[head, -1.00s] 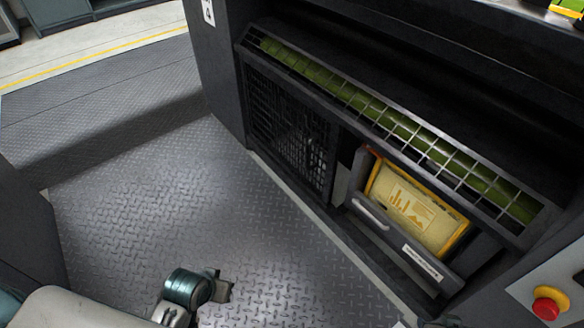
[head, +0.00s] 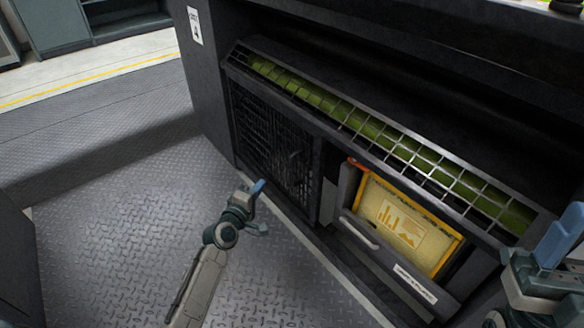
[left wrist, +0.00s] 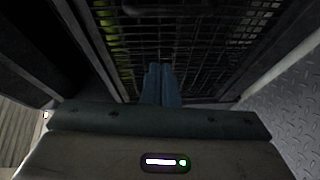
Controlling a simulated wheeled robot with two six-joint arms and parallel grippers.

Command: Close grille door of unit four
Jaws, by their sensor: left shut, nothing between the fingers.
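A long slanted wire grille (head: 365,135) in a dark frame runs along the front of the unit, with a green surface behind its bars. Below it at left is a dark mesh panel (head: 275,140). Which of the two is the grille door, and how far it stands open, I cannot tell. My left gripper (head: 258,187) is in front of the mesh panel, shut and empty. In the left wrist view its blue fingers (left wrist: 160,84) are together and point at a dark mesh (left wrist: 180,40); contact is not clear. My right gripper (head: 560,240) is at the right edge, partly cut off.
A side wall (head: 205,75) bounds the unit at left. The patterned metal floor (head: 130,230) is clear around my left arm.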

